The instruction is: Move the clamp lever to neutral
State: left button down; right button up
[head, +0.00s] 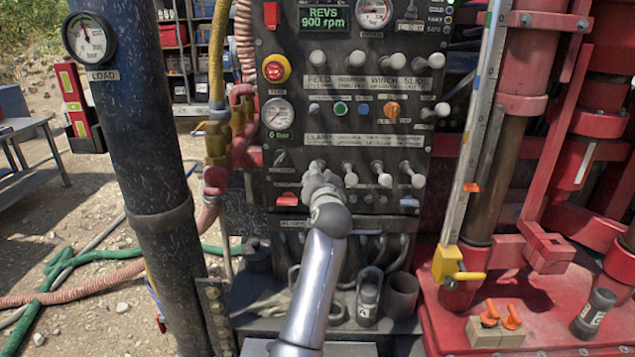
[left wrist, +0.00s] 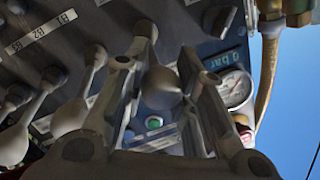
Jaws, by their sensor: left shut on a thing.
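The clamp lever (head: 317,165) is the leftmost in the lower row of levers, under the "CLAMP" label strip on the dark control panel (head: 265,170). My left gripper (head: 318,180) reaches up from below and covers most of it in the head view. My right gripper is in neither view.
Several neighbouring levers (head: 384,180) stand close to the right of my gripper. A red emergency button (head: 275,68) and a gauge (head: 278,113) sit on the panel's left. A black post (head: 145,150) stands left, and a yellow-footed rail (head: 455,262) stands right.

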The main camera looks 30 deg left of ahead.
pick_arm(q)
jog(key=shift+r, duration=0.15)
jog(key=c, duration=1.2)
grip_release()
jog(key=shift+o, duration=0.2)
jog(key=shift+d+f, duration=0.1)
jog(key=shift+f, duration=0.1)
jog(key=v, duration=0.7)
jog(key=shift+s, duration=0.2)
